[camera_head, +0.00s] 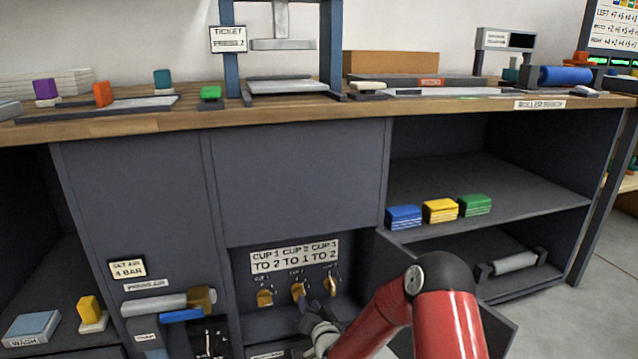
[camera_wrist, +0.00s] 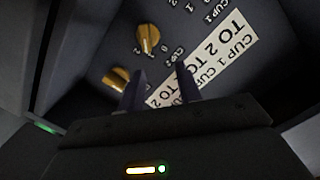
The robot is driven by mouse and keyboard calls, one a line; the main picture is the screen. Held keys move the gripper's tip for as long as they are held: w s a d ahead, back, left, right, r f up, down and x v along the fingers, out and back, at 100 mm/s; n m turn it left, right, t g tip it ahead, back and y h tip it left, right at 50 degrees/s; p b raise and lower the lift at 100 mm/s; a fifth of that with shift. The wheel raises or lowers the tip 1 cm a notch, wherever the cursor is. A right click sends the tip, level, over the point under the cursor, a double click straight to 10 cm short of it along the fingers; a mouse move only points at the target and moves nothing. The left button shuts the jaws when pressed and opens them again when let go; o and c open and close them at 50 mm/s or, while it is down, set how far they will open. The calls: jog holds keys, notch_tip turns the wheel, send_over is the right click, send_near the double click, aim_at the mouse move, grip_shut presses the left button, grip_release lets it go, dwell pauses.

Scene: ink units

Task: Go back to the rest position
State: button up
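My gripper (camera_head: 322,328) is at the front of the open lower compartment, below and in front of the cup knobs, partly hidden by my red arm. In the wrist view my gripper (camera_wrist: 159,85) has its two dark fingers apart, with nothing held between them. Three yellow knobs show in the head view: left (camera_head: 265,297), middle (camera_head: 298,291) and right (camera_head: 331,286). Two yellow knobs show in the wrist view, an upper one (camera_wrist: 148,38) and a lower one (camera_wrist: 116,78). The white sign (camera_head: 294,256) above the knobs reads CUP 1 TO 2, CUP 2 TO 1, CUP 3 TO 2.
An open door (camera_head: 395,270) stands right of the compartment, close to my arm. Blue, yellow (camera_head: 440,210) and green blocks sit on the right shelf, a roller (camera_head: 514,263) below. The wooden counter (camera_head: 300,113) carries a press.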

jog(key=s+d+r+n+g+h, duration=0.25)
jog(key=s+d+r, duration=0.4)
jog(key=r, duration=0.35)
jog(key=s+d+r+n+g+h, duration=0.25)
jog(key=s+d+r, duration=0.25)
jog(key=s+r, duration=0.3)
jog(key=s+d+r+g, duration=0.2)
jog(key=s, duration=0.6)
jog(key=s+d+r+m+g, duration=0.1)
jog(key=s+d+r, duration=0.1)
jog(key=s, duration=0.6)
jog(key=s+d+r+g, duration=0.2)
jog(key=s+d, duration=0.1)
jog(key=s, duration=0.6)
notch_tip(320, 180, up, 12)
jog(key=p, duration=1.2)
jog(key=shift+a+r+h, duration=0.15)
jog(key=shift+h, duration=0.25)
